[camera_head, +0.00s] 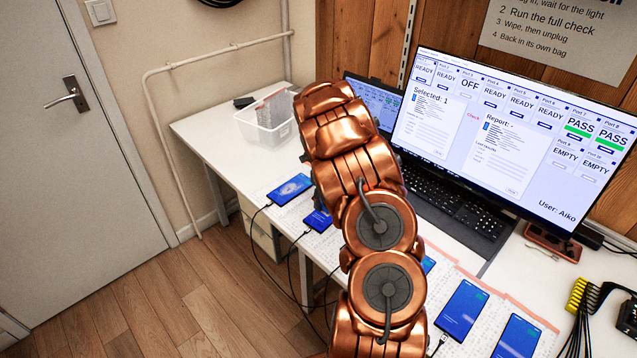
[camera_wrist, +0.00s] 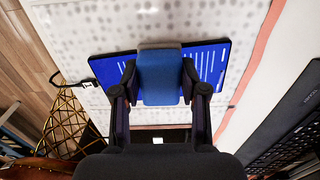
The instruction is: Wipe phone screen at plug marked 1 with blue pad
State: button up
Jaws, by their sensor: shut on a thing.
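In the wrist view, my gripper (camera_wrist: 160,92) is shut on a pad with a blue face (camera_wrist: 161,78) and a grey upper edge. The pad is over the middle of a phone (camera_wrist: 215,62) whose lit blue screen shows white lines. I cannot tell whether the pad touches the screen. A cable plug (camera_wrist: 86,83) is at the phone's left end. No plug number is readable. In the head view my arm hides the gripper, pad and probably this phone. Other phones lie in a row along the desk, such as a far phone (camera_head: 290,189) and a near phone (camera_head: 462,310).
A clear plastic bin (camera_head: 265,122) stands at the desk's far end. A monitor (camera_head: 510,130) reads "Selected: 1" and shows port tiles. A black keyboard (camera_head: 450,205) lies beyond the phone row. Cables hang over the desk's front edge. Yellow connectors (camera_head: 577,294) are at the right.

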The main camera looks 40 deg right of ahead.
notch_tip(320, 180, up, 2)
jog(key=shift+d+r, duration=0.1)
jog(key=shift+r, duration=0.7)
jog(key=shift+a+r+p, duration=0.2)
jog(key=shift+r+p, duration=0.15)
jog(key=shift+r, duration=1.85)
jog(key=shift+a, duration=0.1)
